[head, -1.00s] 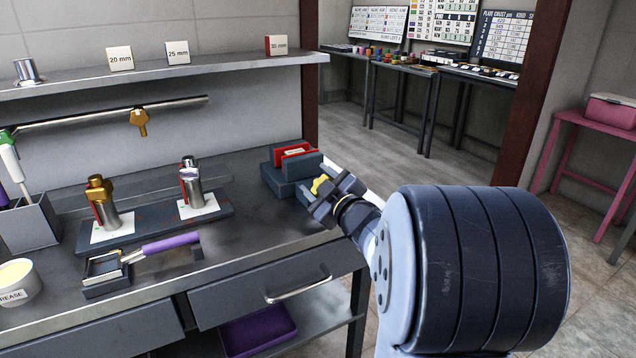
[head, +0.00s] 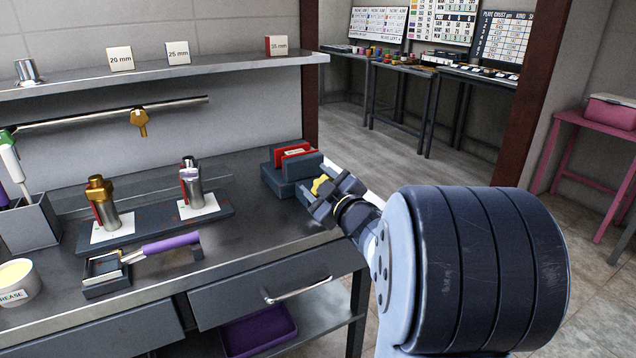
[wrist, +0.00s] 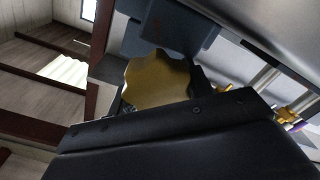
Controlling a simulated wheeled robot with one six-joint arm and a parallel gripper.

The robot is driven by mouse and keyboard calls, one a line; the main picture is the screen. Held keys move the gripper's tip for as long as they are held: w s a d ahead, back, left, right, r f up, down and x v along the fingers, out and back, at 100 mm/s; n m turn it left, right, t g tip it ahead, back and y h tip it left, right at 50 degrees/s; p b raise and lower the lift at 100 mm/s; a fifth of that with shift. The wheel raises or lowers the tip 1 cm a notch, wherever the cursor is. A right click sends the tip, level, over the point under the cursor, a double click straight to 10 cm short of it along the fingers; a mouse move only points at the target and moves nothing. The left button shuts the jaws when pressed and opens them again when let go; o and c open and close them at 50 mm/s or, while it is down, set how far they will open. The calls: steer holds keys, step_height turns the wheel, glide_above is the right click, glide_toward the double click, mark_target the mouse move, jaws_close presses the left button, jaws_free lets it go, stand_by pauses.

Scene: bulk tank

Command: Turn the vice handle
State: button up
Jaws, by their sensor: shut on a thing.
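The vice (head: 285,177) is a dark blue-grey block with red jaw faces at the bench's right end. A small labelled piece sits between its jaws. The vice handle (head: 320,184) is a yellow lobed knob on the vice's near right side; in the wrist view it is a gold scalloped disc (wrist: 158,80) in front of the blue vice body (wrist: 180,28). My gripper (head: 324,193) is at the handle and shut on it. In the wrist view a dark gripper part hides the lower half of the handle, so the finger contact is hidden.
A purple-handled tool (head: 165,243) lies in front. A drawer handle (head: 298,290) juts out below. Bare bench top lies between the tray and vice.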

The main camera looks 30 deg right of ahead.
steer(key=o, duration=0.9)
steer(key=shift+s+d+f, duration=0.1)
steer(key=shift+d+f, duration=0.15)
steer(key=shift+f, duration=0.35)
steer(key=shift+o, duration=0.2)
steer(key=shift+r, duration=0.35)
steer(key=s+p, duration=0.2)
steer(key=s, duration=1)
steer(key=shift+d+r+p, duration=0.2)
steer(key=shift+r+p, duration=0.1)
steer(key=shift+r, duration=0.05)
steer(key=shift+s, duration=0.2)
steer(key=s+p, duration=0.1)
steer(key=s, duration=0.9)
steer(key=shift+s+d+p, duration=0.2)
steer(key=shift+s+p, duration=0.1)
steer(key=shift+p, duration=0.05)
steer(key=shift+f, duration=0.1)
